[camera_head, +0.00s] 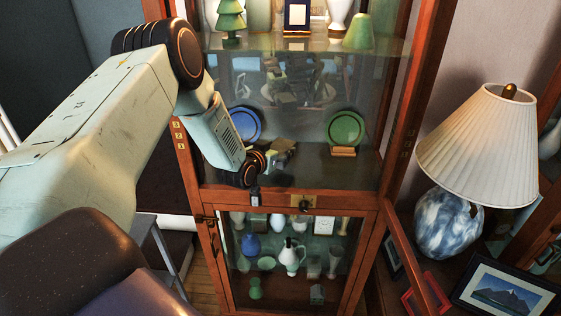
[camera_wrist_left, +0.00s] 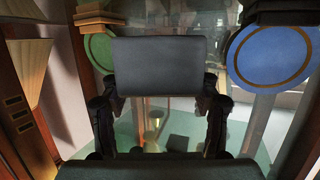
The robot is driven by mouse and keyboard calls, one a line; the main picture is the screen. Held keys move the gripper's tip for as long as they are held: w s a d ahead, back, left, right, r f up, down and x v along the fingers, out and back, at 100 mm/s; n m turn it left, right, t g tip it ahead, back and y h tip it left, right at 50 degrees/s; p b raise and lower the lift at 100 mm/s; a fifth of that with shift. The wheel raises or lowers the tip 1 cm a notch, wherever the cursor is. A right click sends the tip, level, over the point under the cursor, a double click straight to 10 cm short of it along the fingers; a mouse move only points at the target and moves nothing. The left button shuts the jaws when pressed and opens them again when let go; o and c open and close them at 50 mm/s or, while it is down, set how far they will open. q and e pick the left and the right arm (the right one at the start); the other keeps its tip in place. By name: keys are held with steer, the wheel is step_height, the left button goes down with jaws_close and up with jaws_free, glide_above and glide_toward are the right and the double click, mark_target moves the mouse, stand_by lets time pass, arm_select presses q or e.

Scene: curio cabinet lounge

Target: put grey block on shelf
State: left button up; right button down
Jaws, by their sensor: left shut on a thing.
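My left gripper (camera_head: 279,153) reaches into the upper part of the wooden cabinet, in front of the blue and green plates. In the left wrist view its two dark fingers (camera_wrist_left: 158,108) are shut on a dark grey block (camera_wrist_left: 158,65), which spans the space between them. In the head view the block is hard to tell apart from the fingers. The cabinet shelf (camera_head: 320,176) lies below the gripper; I cannot tell whether the block touches it. My right gripper is not in view.
A blue plate (camera_head: 245,125) and a green plate (camera_head: 346,128) stand left and right of the gripper. A glass shelf (camera_head: 385,47) with ornaments is above. Wooden posts edge the opening. A lamp (camera_head: 480,140) stands at the right. The shelf front between the plates looks clear.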

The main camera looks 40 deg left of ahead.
arm_select(q)
steer(key=f, duration=0.4)
steer(key=shift+w+d, duration=0.2)
steer(key=shift+d, duration=0.1)
steer(key=shift+f, duration=0.2)
steer(key=shift+a, duration=0.2)
steer(key=shift+d+f+b, duration=0.15)
steer(key=shift+f+b, duration=0.05)
steer(key=shift+b, duration=0.1)
steer(key=o, duration=1.1)
steer(key=shift+c, duration=0.2)
steer(key=o, duration=0.4)
steer(key=shift+c, duration=0.2)
